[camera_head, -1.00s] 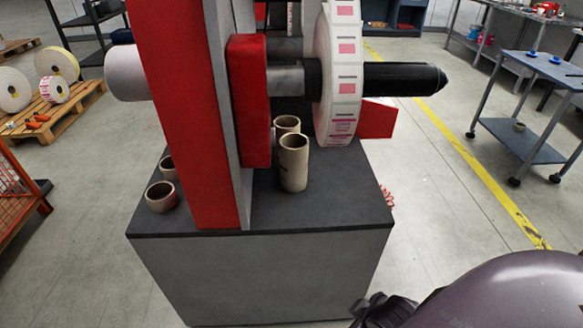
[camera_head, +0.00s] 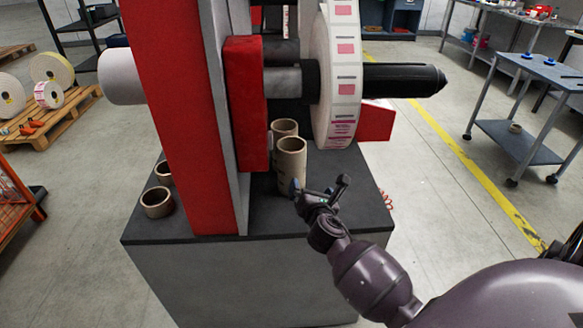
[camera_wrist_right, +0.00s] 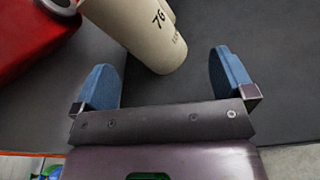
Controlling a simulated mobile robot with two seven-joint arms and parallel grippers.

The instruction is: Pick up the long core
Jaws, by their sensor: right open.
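The long core (camera_head: 291,165) is a tall tan cardboard tube standing upright on the dark top of the rewinder. In the right wrist view the tube (camera_wrist_right: 140,35) carries a "76" marking, and its top is cut off by the frame. My right gripper (camera_head: 320,187) is open and empty, low at the front right of the tube. In the right wrist view its blue-padded fingers (camera_wrist_right: 164,78) are spread apart. The tube's lower end shows between them in the picture, touching neither. My left gripper is out of view.
Another core (camera_head: 283,128) stands just behind the long core, partly hidden. Two short cores (camera_head: 157,202) sit left of the red upright (camera_head: 180,120). A red block (camera_head: 245,105) and the label roll (camera_head: 336,75) on its shaft flank the long core.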

